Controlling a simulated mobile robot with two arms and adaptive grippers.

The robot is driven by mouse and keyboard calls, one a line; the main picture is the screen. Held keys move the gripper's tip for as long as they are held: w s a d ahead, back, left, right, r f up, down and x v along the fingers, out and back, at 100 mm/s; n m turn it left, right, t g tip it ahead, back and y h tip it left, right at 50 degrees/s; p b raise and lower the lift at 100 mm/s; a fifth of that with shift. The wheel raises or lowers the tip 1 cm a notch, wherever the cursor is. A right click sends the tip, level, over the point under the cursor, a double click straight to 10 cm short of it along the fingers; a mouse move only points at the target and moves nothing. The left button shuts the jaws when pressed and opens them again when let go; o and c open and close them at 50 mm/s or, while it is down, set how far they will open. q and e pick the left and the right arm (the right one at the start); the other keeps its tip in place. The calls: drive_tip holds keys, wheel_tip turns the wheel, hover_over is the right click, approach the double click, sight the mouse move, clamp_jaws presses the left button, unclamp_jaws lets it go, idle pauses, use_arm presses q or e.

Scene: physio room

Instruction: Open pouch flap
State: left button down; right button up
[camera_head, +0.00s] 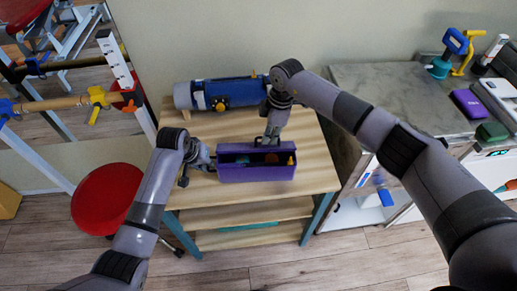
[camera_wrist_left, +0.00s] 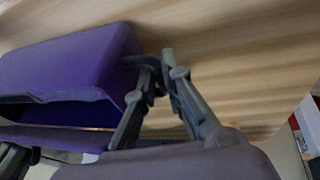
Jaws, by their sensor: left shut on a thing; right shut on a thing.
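The purple pouch (camera_head: 256,174) sits on the wooden table, its top opening facing up, with small things showing inside. My left gripper (camera_head: 211,162) is shut on the pouch's left end. In the left wrist view, the pouch (camera_wrist_left: 75,62) fills the left side and my left gripper's fingers (camera_wrist_left: 160,62) are at its end. My right gripper (camera_head: 271,139) points down at the pouch's back top edge and is shut there, seemingly on the flap. The flap itself is mostly hidden by the right gripper, so its exact angle cannot be told.
A blue and grey roll (camera_head: 225,93) lies behind the pouch on the wooden table (camera_head: 315,175). A red stool (camera_head: 107,197) stands to the left. A grey counter (camera_head: 395,95) with several items stands to the right. The tabletop right of the pouch is clear.

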drive_tip(key=shift+w+r, duration=0.1)
drive_tip(key=shift+w, duration=0.5)
drive_tip(key=shift+w, duration=0.8)
drive_tip(key=shift+w+f, duration=0.3)
drive_tip(key=shift+w, duration=0.5)
